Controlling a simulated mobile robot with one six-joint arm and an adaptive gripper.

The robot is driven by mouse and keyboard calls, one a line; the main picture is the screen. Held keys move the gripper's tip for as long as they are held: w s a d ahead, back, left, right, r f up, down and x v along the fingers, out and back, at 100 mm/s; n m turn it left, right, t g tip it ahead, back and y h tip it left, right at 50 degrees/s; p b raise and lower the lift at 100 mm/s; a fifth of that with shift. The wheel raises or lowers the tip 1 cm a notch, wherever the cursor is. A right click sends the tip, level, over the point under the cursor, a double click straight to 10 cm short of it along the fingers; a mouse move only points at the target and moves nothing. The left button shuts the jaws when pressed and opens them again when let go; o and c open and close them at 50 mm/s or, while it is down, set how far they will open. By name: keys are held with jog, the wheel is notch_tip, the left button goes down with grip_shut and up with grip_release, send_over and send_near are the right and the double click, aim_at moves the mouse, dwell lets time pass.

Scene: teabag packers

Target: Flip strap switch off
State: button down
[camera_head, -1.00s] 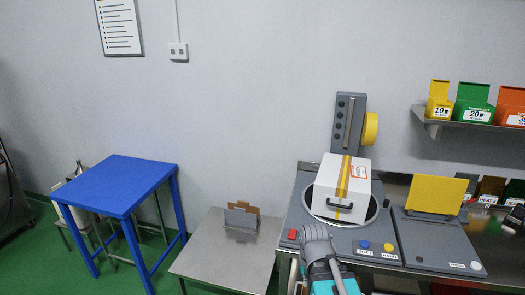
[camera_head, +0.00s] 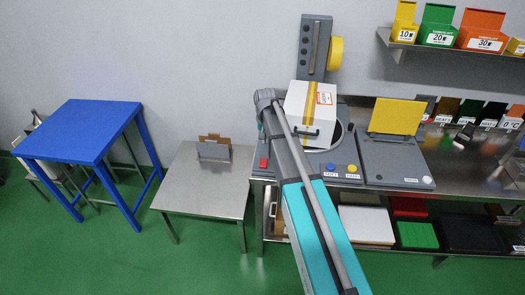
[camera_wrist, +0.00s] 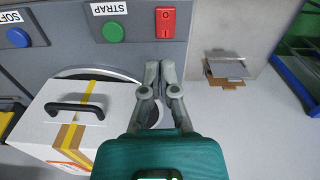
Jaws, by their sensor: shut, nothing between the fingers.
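The red rocker switch (camera_wrist: 166,22) sits on the grey machine panel, right beside the green button (camera_wrist: 113,32) and its STRAP label (camera_wrist: 108,8) in the wrist view. It also shows as a red block (camera_head: 264,163) at the machine's front left corner in the head view. My gripper (camera_wrist: 160,68) is shut and empty. Its fingertips show just below the switch in the wrist view, with a small gap in the picture; whether they touch the panel I cannot tell. In the head view my arm hides the fingers and the green button.
A white box (camera_head: 301,113) with a yellow strap and black handle stands on the machine's round plate, close beside my gripper. Blue (camera_head: 331,167) and yellow (camera_head: 352,168) buttons lie further right. A low steel table (camera_head: 180,190) with a cardboard piece is at left.

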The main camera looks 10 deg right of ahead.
aim_at(263, 163)
jog(key=w, duration=0.2)
jog(key=w+r, duration=0.1)
jog(key=w, duration=0.1)
jog(key=shift+w, duration=0.15)
jog(key=shift+f, duration=0.15)
notch_tip(263, 163, down, 14)
jog(key=b, duration=1.3)
jog(key=shift+d, duration=0.1)
jog(key=shift+b, duration=0.3)
dwell(0.3)
jog(key=shift+w+f+b, duration=0.15)
jog(key=shift+f+b, duration=0.1)
jog(key=shift+b, duration=0.1)
jog(key=shift+r, duration=0.1)
jog(key=shift+r+p, duration=0.2)
jog(key=shift+p, duration=0.15)
